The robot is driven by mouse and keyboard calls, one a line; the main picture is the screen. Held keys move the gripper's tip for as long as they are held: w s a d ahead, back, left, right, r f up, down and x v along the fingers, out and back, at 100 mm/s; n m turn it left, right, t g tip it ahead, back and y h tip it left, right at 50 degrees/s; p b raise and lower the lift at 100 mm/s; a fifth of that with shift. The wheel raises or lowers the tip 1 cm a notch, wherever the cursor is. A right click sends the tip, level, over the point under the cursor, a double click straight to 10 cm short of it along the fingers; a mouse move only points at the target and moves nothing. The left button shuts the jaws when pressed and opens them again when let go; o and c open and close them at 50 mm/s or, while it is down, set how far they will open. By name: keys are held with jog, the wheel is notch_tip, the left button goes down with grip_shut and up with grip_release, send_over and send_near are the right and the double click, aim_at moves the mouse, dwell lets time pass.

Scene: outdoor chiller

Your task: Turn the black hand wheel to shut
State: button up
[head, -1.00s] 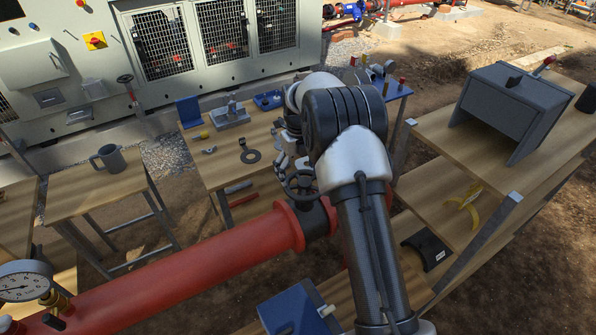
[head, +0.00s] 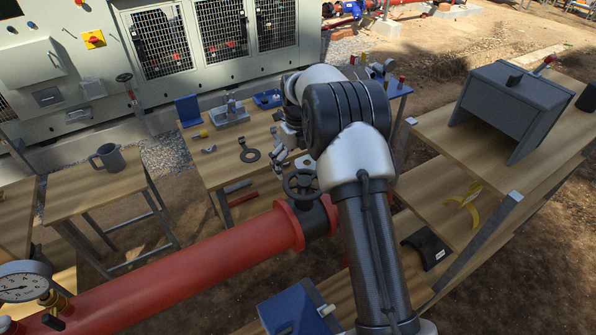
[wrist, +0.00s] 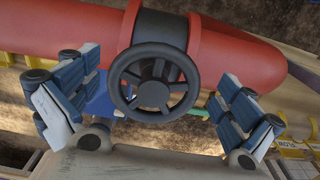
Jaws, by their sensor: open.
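The black hand wheel (head: 300,184) sits on the valve body at the flanged end of the red pipe (head: 190,262). In the wrist view the hand wheel (wrist: 153,84) lies in the middle, between my two fingers, with its spokes and hub in plain sight. My gripper (wrist: 150,112) is open, with one finger on each side of the wheel and a visible gap to the rim on both sides. In the head view my gripper (head: 282,160) is just behind and above the wheel, partly hidden by my arm.
A wooden bench (head: 222,168) with a vise, a ring and small tools stands behind the wheel. A pressure gauge (head: 24,281) rises from the pipe. A shelf with a grey box (head: 508,100) stands at right.

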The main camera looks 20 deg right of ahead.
aim_at(298, 176)
notch_tip(298, 176, up, 9)
jog(key=shift+r, duration=0.15)
jog(key=shift+s, duration=0.1)
dwell(0.4)
